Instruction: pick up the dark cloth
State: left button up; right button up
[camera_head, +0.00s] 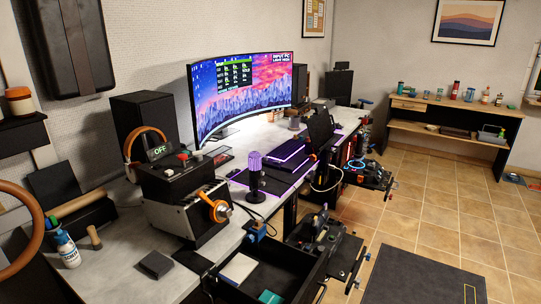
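A small dark grey folded square (155,264), which looks like the dark cloth, lies flat on the light grey desk (118,258) near its front edge at the lower left. It lies in front of a black and silver control box (187,208), apart from it. Neither of my grippers can be made out in the head view. Nothing touches the cloth.
A white bottle (67,250) and a wooden-handled tool (94,237) stand left of the cloth. A purple microphone (255,178), a curved monitor (243,95) and a keyboard (288,150) are farther along. An open black drawer (293,262) juts out at the right. A dark mat (420,277) covers the floor.

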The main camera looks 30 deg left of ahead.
aim_at(156, 264)
jog(key=u, duration=1.75)
